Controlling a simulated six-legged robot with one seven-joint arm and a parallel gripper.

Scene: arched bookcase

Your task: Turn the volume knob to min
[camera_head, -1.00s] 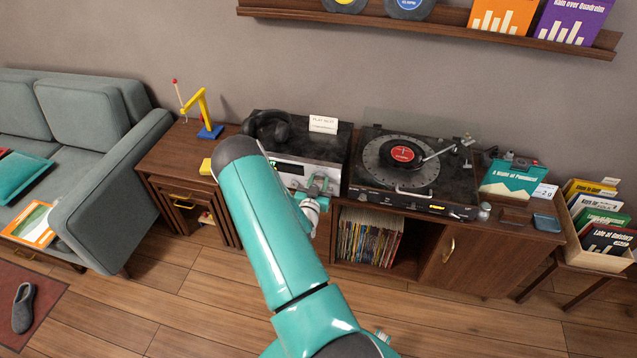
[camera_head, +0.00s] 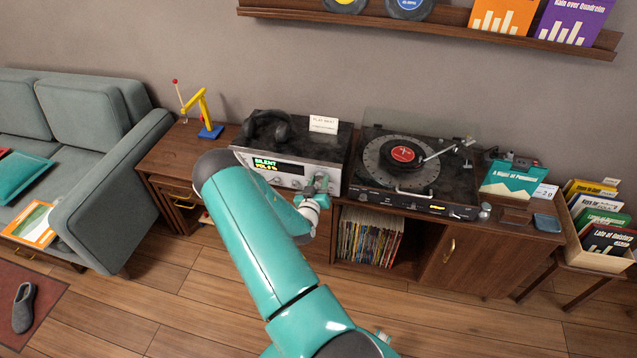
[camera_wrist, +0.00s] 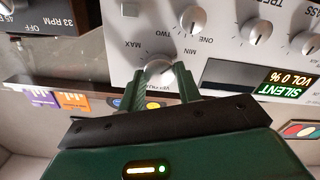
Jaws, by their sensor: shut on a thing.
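The silver amplifier (camera_head: 332,181) stands on the cabinet, with its lit display (camera_head: 265,165) reading "SILENT" and "VOL 0 %". The wrist view shows the panel upside down, with the display (camera_wrist: 280,88) at the right. The volume knob (camera_wrist: 159,67) is a round silver knob with MIN and MAX printed around it. My gripper (camera_wrist: 163,78) is shut on this knob, one green finger on each side. Its pointer mark is hard to make out. In the head view my gripper (camera_head: 321,184) is at the amplifier's right front, and the knob is hidden there.
Other amplifier knobs (camera_wrist: 194,19) sit close to my fingers. The floor in front is clear.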

